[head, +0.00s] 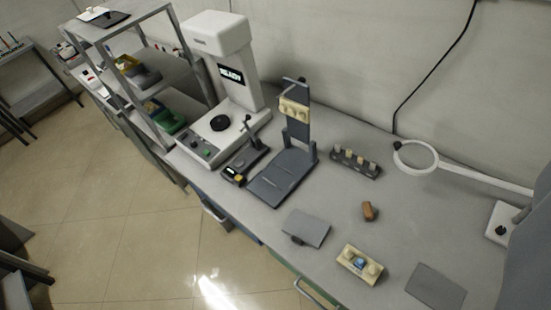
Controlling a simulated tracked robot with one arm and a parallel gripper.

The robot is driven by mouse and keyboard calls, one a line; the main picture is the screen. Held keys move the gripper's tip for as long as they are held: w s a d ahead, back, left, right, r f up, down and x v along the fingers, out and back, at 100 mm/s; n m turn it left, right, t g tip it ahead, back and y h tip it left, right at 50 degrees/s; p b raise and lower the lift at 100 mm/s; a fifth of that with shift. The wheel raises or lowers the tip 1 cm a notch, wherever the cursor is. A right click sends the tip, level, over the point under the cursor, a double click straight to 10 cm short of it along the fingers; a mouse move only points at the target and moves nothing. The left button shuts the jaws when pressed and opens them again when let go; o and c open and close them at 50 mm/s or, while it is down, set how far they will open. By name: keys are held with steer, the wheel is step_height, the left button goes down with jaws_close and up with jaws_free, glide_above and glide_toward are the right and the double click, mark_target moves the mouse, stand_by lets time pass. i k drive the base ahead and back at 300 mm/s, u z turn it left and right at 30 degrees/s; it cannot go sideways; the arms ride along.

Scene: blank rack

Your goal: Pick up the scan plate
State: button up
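A grey square plate (306,228) with a small dark tab at its near edge lies on the workbench, right of the dark stand's base. It looks most like the scan plate. A second flat grey plate (436,287) without a visible tab lies at the front right. A dark plate (104,18) also lies on top of the shelf rack at upper left. I cannot tell for certain which of these is the scan plate. My gripper is not in this view, and none of the plates is visibly held.
A white machine with a READY screen (231,74) stands at the back. A dark upright stand (296,130), a small holder (355,162), a brown block (369,211), a cream block (359,264) and a ring-headed arm (480,181) surround the plates. The bench (392,240) has clear patches between them.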

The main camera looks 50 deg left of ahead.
mark_target(302, 227)
steer(key=k, duration=1.4)
steer(key=u, duration=0.6)
steer(key=i, duration=1.05)
steer(key=z, duration=0.1)
